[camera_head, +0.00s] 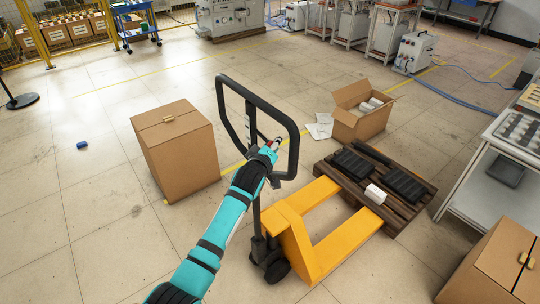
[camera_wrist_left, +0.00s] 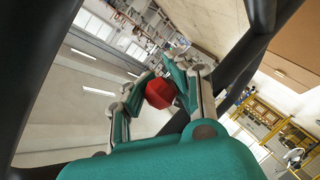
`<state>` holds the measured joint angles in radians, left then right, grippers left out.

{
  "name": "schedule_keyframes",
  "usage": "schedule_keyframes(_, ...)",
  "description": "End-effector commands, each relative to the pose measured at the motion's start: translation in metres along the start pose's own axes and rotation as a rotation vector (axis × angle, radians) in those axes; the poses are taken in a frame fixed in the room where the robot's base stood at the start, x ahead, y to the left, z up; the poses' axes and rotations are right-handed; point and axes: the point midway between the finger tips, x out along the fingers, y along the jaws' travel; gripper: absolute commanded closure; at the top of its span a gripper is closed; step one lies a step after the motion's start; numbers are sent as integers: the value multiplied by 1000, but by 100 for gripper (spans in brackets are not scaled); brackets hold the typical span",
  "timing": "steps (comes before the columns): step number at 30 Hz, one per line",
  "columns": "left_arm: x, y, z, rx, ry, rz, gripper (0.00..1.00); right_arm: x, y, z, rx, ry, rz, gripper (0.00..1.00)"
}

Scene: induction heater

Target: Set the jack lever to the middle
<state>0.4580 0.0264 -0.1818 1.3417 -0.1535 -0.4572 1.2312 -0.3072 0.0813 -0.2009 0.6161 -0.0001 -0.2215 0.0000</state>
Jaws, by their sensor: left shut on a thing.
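The yellow pallet jack (camera_head: 297,238) stands in the middle of the head view with its black loop handle (camera_head: 222,100) upright. My left gripper (camera_head: 271,150) reaches into the handle loop. It is shut on the red jack lever (camera_wrist_left: 160,93), whose faceted knob sits between the fingers in the left wrist view. In the head view the hand mostly hides the lever, so its exact setting cannot be told. My right gripper is not in view.
A closed cardboard box (camera_head: 180,160) stands left of the jack. A dark wooden pallet (camera_head: 405,205) with black trays lies to the right, near an open box (camera_head: 360,122). A table (camera_head: 480,170) stands at the right edge. The floor at left is mostly clear.

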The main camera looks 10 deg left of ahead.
Motion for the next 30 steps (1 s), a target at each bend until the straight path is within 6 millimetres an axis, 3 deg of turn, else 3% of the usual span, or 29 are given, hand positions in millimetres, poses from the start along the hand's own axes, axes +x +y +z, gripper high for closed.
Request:
schedule_keyframes(1, -3, 17, -7, -8, -3, 13, 100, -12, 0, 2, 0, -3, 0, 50)
schedule_keyframes(15, -3, 17, -6, -45, -25, -2, 100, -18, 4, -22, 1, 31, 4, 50)
schedule_keyframes(27, -3, 12, -4, -49, -29, -12, 47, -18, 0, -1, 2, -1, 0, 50)
schedule_keyframes(30, -3, 11, -4, -49, -30, -14, 47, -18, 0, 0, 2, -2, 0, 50)
